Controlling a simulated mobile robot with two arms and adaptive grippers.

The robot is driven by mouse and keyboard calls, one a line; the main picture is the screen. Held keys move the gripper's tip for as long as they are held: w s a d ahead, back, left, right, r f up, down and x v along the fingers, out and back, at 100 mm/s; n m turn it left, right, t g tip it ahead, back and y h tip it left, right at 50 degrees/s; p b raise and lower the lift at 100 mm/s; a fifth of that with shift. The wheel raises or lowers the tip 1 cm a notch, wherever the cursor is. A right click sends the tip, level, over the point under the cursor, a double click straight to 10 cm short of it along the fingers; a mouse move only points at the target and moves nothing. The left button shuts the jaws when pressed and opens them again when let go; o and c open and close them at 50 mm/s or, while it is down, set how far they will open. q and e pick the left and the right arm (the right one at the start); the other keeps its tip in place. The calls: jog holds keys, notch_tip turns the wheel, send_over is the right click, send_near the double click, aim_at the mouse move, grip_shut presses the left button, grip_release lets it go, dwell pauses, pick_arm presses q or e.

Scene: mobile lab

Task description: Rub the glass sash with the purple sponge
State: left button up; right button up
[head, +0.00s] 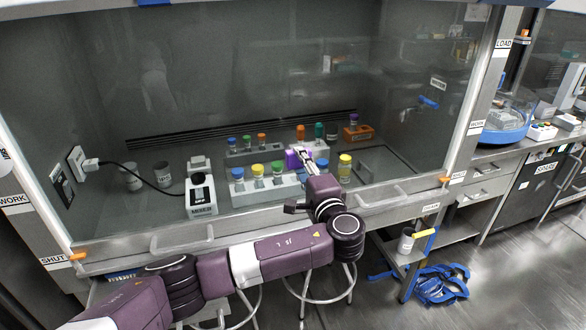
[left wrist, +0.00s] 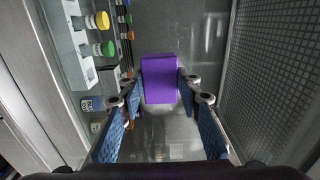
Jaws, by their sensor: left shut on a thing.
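The purple sponge (head: 291,160) is held at the tip of my left gripper (head: 304,158), in front of the middle lower part of the glass sash (head: 240,75). In the left wrist view, the purple block (left wrist: 159,78) sits squarely between the fingers of my left gripper (left wrist: 159,92), which are shut on its sides. The sash is a large clear pane across the hood front, with two pale handles along its bottom rail. I cannot tell whether the sponge touches the glass. My right gripper is not in view.
Behind the pane are racks of colour-capped vials (head: 270,180), a white device (head: 201,192) with a black cable, and beakers (head: 162,174). Orange markers stand on the frame beside the SHUT label (head: 53,260). A shelf with a cup (head: 407,240) is at lower right.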

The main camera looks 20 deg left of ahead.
aim_at(321, 151)
pick_arm(q)
jog(key=w+d+b, duration=0.2)
jog(key=d, duration=0.1)
jog(key=shift+w, duration=0.15)
jog(key=shift+w+d+b, duration=0.35)
jog(key=shift+d+b, duration=0.25)
jog(key=shift+b, duration=0.25)
jog(key=shift+w+d+b, duration=0.5)
jog(key=shift+d+b, duration=0.05)
jog(key=shift+d, duration=0.1)
jog(key=shift+w+d+r, duration=0.1)
jog(key=shift+d, duration=0.1)
jog(key=shift+a, duration=0.1)
